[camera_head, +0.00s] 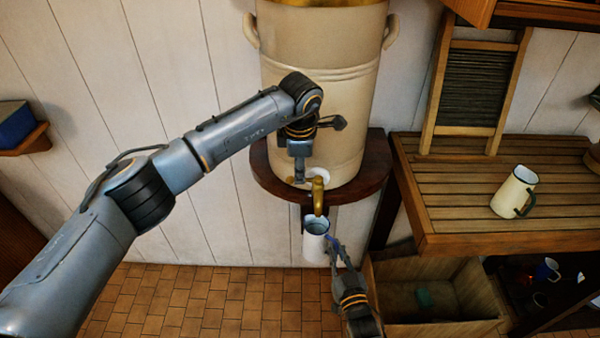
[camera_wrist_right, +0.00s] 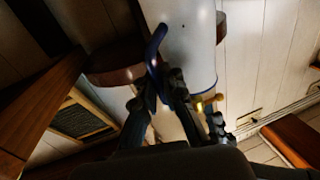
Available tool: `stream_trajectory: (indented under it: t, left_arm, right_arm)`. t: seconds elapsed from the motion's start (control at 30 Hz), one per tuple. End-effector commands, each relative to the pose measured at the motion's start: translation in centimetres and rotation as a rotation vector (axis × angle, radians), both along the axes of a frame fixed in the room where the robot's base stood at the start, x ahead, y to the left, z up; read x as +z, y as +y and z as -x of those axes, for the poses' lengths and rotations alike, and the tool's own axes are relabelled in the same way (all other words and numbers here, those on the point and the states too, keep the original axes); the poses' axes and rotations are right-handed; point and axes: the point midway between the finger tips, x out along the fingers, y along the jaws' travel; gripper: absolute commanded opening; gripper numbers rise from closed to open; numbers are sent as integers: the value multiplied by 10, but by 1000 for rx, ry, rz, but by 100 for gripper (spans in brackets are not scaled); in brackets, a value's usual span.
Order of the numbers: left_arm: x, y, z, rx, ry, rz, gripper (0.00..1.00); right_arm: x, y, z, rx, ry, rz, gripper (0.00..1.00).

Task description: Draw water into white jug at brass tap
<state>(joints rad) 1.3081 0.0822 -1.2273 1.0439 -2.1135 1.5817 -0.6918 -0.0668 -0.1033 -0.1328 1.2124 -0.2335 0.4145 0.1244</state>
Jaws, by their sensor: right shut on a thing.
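The brass tap (camera_head: 318,195) sticks out low on the front of a large cream urn (camera_head: 325,110). A white jug (camera_head: 315,248) with a blue handle is upright below the tap, its mouth under or very near the spout. My right gripper (camera_head: 333,247) is shut on its handle, and the white jug (camera_wrist_right: 185,35) fills much of the right wrist view. No stream of water shows, and the level inside is too small to tell. My left gripper (camera_head: 299,178) is at the tap's top left; its fingers are too small and dark to judge.
The urn stands on a dark round shelf (camera_head: 272,182). To the right, a slatted bench (camera_head: 460,215) holds another white jug (camera_head: 507,193) with a dark handle. A washboard (camera_head: 475,90) leans behind. A wooden box (camera_head: 430,335) stands below, right of my right gripper. Tiled floor is clear at left.

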Motion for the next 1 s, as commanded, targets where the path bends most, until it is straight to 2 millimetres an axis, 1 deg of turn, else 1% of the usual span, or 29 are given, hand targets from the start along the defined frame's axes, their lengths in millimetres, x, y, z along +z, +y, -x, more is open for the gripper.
stream_trajectory:
  t: [0.03,0.1,0.2,0.53,0.7,1.0]
  left_arm:
    - [-7,-1,-1,0,2,1,34]
    - [-15,0,-3,1,1,1,34]
    - [-21,0,-4,1,1,1,34]
    - [-24,0,-5,0,-1,2,34]
    - [-24,0,-5,0,-1,1,0]
    - [-23,0,-5,1,-1,2,0]
  right_arm:
    - [1,0,0,0,-3,-1,0]
    - [1,0,0,0,-3,-1,0]
    - [1,0,0,0,-3,-1,0]
    - [1,0,0,0,-3,-1,0]
    - [1,0,0,0,-3,-1,0]
    - [1,0,0,0,-3,-1,0]
